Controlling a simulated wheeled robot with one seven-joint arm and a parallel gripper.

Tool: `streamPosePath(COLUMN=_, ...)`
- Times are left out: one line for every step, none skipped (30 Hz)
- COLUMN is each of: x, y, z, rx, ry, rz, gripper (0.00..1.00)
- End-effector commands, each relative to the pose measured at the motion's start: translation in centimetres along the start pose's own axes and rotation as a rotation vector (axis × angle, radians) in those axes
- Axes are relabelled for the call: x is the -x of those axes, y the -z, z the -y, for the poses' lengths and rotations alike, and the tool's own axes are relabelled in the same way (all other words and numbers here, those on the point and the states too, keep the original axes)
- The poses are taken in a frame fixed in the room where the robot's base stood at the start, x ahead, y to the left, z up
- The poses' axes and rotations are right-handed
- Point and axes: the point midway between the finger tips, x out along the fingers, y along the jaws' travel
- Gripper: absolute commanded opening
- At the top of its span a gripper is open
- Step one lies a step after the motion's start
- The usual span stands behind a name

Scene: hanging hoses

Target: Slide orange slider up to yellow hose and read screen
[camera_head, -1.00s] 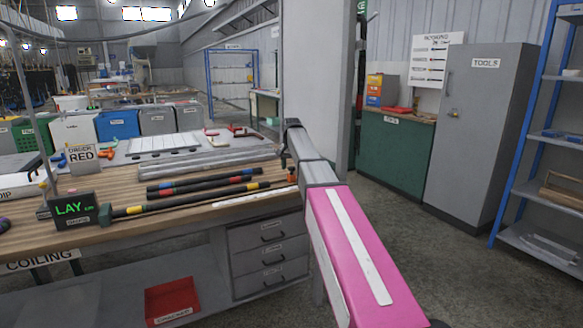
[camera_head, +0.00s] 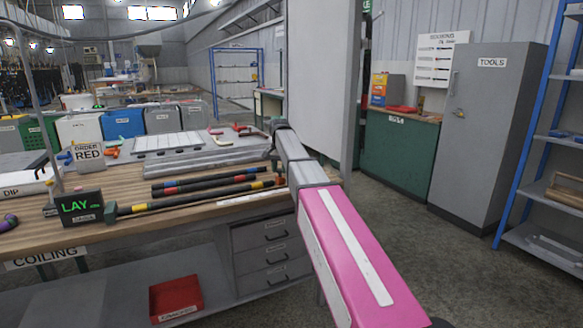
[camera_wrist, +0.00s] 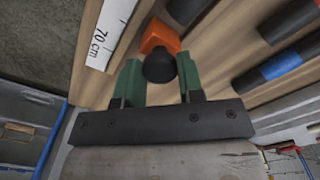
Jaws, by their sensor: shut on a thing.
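The orange slider (camera_wrist: 160,37) shows in the wrist view with a round black knob (camera_wrist: 160,67) on it. My gripper (camera_wrist: 161,75) is shut on this knob, one green finger on each side. The slider is beside the white ruler (camera_wrist: 103,35), near its 70 cm mark. In the head view the yellow-banded black hose (camera_head: 195,199) lies along the bench front. My gripper (camera_head: 276,168) is at its right end there; the slider is mostly hidden, and I cannot tell whether it touches the hose.
Hoses with red (camera_head: 210,182) and blue (camera_head: 200,174) bands lie behind on the wooden bench (camera_head: 130,179). Grey rails and several bins stand farther back. A red tray (camera_head: 176,299) is on the shelf below. A green cabinet (camera_head: 398,155) is to the right.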

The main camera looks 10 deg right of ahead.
Motion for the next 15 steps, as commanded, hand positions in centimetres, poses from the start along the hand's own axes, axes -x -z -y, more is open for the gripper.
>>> streamPosePath(x=0.0, y=-0.8, z=0.7, rx=0.003, ry=0.001, rz=0.0, gripper=0.0)
streamPosePath(x=0.0, y=-1.1, z=1.0, rx=0.002, ry=0.001, rz=0.0, gripper=0.0)
streamPosePath(x=0.0, y=-1.5, z=1.4, rx=0.001, ry=0.001, rz=0.0, gripper=0.0)
streamPosePath(x=0.1, y=-1.7, z=1.6, rx=0.001, ry=0.001, rz=0.0, gripper=0.0)
streamPosePath(x=0.1, y=-1.8, z=1.8, rx=0.001, ry=0.001, rz=0.0, gripper=0.0)
streamPosePath(x=0.1, y=-1.9, z=1.9, rx=0.001, ry=0.001, rz=0.0, gripper=0.0)
streamPosePath(x=0.1, y=-2.0, z=2.0, rx=0.001, ry=0.002, rz=0.0, gripper=0.0)
streamPosePath(x=0.1, y=-2.0, z=2.0, rx=0.001, ry=0.002, rz=0.001, gripper=0.0)
streamPosePath(x=0.1, y=-2.1, z=2.1, rx=0.001, ry=0.003, rz=0.001, gripper=0.0)
streamPosePath(x=0.1, y=-2.1, z=2.1, rx=0.001, ry=0.003, rz=0.002, gripper=0.0)
streamPosePath(x=0.1, y=-2.1, z=2.1, rx=0.001, ry=0.004, rz=0.002, gripper=0.0)
streamPosePath(x=0.1, y=-2.1, z=2.1, rx=0.001, ry=0.004, rz=0.003, gripper=0.0)
streamPosePath(x=0.1, y=-2.1, z=2.1, rx=0.001, ry=0.005, rz=0.003, gripper=0.0)
streamPosePath(x=0.1, y=-2.1, z=2.1, rx=0.001, ry=0.005, rz=0.003, gripper=0.0)
streamPosePath(x=0.1, y=-2.1, z=2.1, rx=0.002, ry=0.005, rz=0.004, gripper=0.0)
